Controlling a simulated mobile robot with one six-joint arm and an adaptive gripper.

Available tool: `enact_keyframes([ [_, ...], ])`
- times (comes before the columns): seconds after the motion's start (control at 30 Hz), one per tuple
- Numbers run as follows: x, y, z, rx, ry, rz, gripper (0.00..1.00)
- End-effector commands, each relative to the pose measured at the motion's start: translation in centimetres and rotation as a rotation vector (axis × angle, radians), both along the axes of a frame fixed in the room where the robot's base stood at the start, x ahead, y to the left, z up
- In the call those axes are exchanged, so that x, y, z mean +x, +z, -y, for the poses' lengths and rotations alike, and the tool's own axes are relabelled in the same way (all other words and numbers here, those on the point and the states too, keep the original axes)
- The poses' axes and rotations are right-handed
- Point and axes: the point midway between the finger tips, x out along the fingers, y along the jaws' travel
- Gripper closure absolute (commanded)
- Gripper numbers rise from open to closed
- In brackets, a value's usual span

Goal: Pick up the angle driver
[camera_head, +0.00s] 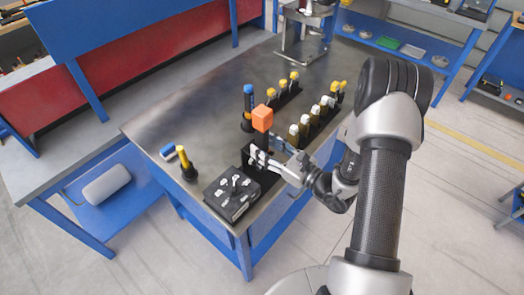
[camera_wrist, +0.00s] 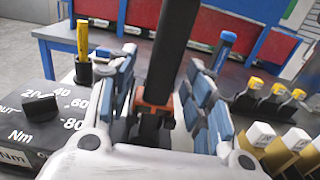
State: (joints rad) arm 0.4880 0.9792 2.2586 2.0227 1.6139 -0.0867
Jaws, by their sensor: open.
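A tall dark tool with an orange block-shaped head (camera_head: 262,118), which I take to be the angle driver, stands upright near the table's front right edge. In the wrist view its dark shaft (camera_wrist: 168,55) rises between the fingers, with an orange band low on it. My gripper (camera_head: 260,157) reaches in from the right, low beside this tool. In the wrist view my gripper (camera_wrist: 162,90) is open, with one blue-padded finger on each side of the shaft and visible gaps. The tool's foot is hidden behind the gripper.
A black torque box with a dial (camera_head: 232,192) stands close by at the front corner. A yellow-handled tool (camera_head: 184,160) and a blue-topped tool (camera_head: 248,98) stand nearby. Several yellow- and white-topped pieces (camera_head: 306,124) line the right side. The table's left part is clear.

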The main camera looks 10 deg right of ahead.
Motion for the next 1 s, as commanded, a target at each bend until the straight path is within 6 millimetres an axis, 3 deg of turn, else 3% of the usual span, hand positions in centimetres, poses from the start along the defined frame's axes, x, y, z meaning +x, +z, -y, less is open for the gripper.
enact_keyframes([
  [0.13,1.20,-0.06,-0.91,-0.001,0.001,0.000,0.53],
  [0.4,1.36,0.00,-0.97,-0.001,-0.001,-0.001,0.55],
  [1.0,1.33,-0.02,-0.96,-0.001,-0.001,-0.001,0.95],
])
